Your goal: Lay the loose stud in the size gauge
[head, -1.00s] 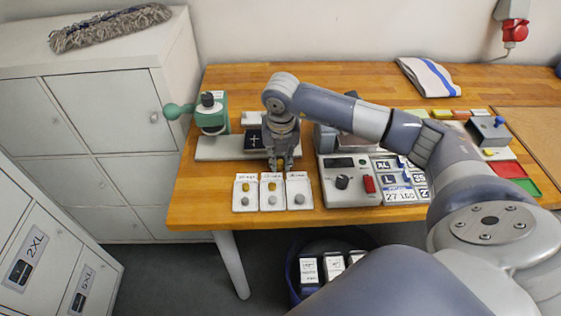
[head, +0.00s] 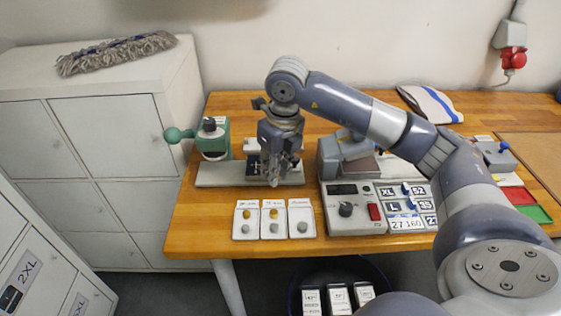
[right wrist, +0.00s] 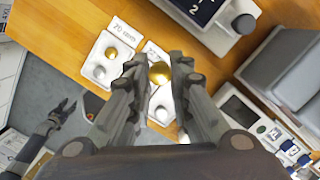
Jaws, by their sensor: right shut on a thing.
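My right gripper (head: 274,182) is shut on a gold stud, raised above the table in front of the black block. In the right wrist view the gold stud (right wrist: 160,73) shows between the fingertips of the right gripper (right wrist: 166,75). A black block with white markings (head: 252,165), which looks like the size gauge, stands on a grey base plate (head: 212,174) and is partly hidden by the gripper. My left gripper (right wrist: 67,107) is open and empty, away from the table, at the left of that view.
Three white cards lie at the front edge: left (head: 241,205) and middle (head: 270,203) hold gold and grey studs, right (head: 301,210) only a grey one. A green press (head: 213,145) stands left. A control box (head: 345,190) with a knob stands right of the cards.

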